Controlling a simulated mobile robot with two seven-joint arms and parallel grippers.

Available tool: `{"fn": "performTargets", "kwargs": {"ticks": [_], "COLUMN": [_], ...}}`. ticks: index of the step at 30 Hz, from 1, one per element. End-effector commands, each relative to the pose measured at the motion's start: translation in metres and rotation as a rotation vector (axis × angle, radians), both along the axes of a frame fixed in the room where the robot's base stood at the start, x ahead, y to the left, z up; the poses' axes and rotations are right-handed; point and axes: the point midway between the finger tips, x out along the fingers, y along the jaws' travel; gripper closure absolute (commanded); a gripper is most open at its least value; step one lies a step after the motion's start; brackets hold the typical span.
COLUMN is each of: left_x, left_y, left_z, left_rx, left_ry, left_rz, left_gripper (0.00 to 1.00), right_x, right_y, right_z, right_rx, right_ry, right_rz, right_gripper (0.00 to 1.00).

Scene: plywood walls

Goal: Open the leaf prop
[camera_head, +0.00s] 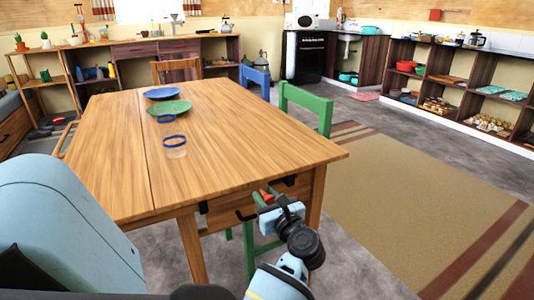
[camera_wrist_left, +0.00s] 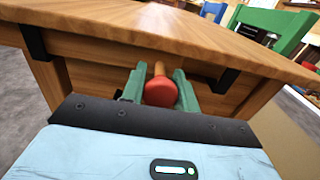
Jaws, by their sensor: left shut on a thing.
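The leaf prop shows as a red knob (camera_wrist_left: 161,92) on a short wooden rod under the table's near edge in the left wrist view. The red knob also shows small in the head view (camera_head: 266,196). My left gripper (camera_wrist_left: 158,88) has its green fingers on both sides of the knob, shut on it. In the head view my left gripper (camera_head: 267,199) is at the near end of the wooden table (camera_head: 230,125), just below the top. The rest of the prop is hidden under the table. My right gripper is not in view.
Black brackets (camera_wrist_left: 225,80) hang under the table edge on both sides of the knob. A green chair (camera_head: 305,105) and a blue chair (camera_head: 255,80) stand at the table's right side. Plates and a blue-rimmed glass (camera_head: 174,144) stand on the table. The rug (camera_head: 420,200) is clear.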

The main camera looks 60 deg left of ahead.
Motion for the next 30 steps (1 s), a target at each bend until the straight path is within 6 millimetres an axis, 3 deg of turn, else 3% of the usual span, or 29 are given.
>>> {"fn": "performTargets", "kwargs": {"ticks": [2,3,7,17,30], "left_x": [-0.005,-0.005,-0.004,-0.002,-0.008], "left_y": [0.002,0.002,0.002,-0.002,-0.063], "left_z": [-0.001,-0.001,-0.001,-0.001,-0.002], "left_rx": [0.000,0.000,0.000,-0.001,-0.003], "left_ry": [0.004,0.004,0.004,0.003,0.004], "left_rz": [0.015,0.016,0.014,0.008,0.008], "left_gripper": [1.00,0.65,0.48,0.48,0.48], "right_x": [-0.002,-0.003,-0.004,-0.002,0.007], "right_y": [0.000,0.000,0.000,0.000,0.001], "right_z": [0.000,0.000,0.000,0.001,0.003], "right_rx": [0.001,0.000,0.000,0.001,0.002], "right_ry": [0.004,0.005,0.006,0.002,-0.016], "right_rz": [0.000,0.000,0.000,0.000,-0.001], "right_gripper": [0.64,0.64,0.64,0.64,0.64]}}
